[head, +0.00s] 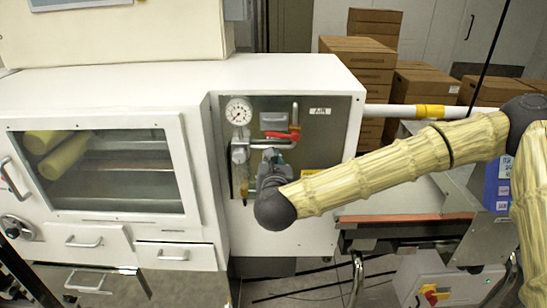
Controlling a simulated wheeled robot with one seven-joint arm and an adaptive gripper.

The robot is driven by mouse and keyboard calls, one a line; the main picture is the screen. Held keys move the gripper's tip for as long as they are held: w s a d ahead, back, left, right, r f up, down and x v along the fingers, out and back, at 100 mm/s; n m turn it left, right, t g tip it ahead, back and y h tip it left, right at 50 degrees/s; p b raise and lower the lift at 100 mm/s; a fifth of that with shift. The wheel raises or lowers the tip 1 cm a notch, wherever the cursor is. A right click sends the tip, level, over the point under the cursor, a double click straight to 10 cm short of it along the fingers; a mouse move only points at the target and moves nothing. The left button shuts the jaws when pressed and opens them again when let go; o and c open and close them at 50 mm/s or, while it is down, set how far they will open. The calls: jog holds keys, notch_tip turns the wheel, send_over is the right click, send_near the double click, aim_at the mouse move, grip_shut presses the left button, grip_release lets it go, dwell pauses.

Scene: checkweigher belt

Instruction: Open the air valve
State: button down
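The air panel (322,139) is a grey plate on the side of the white machine, with a small label that seems to read "AIR". The air valve's red lever (285,136) lies roughly level, beside grey pipework under a round pressure gauge (238,111). My gripper (272,158) is in front of the panel, just below the red lever. My wrist and arm hide most of the gripper, so I cannot tell whether its fingers touch the lever or are open.
A glass-fronted cabinet (105,203) with drawers below stands left of the panel. A white pipe with a yellow band (430,111) runs right from it. Cardboard boxes (360,58) are stacked behind. A conveyor (400,219) lies under my arm at the right.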

aim_at(281, 135)
jog(key=w+f+p, duration=0.1)
jog(key=w+p, duration=0.2)
jog(key=w, duration=0.4)
jog(key=shift+w, duration=0.3)
jog(key=shift+w+a+f+b, duration=0.1)
jog(key=shift+a+f+b, duration=0.1)
jog(key=shift+b, duration=0.2)
jog(key=shift+r, duration=0.15)
jog(key=shift+r+m+b, duration=0.15)
jog(key=shift+m+b, duration=0.15)
jog(key=shift+b, duration=0.15)
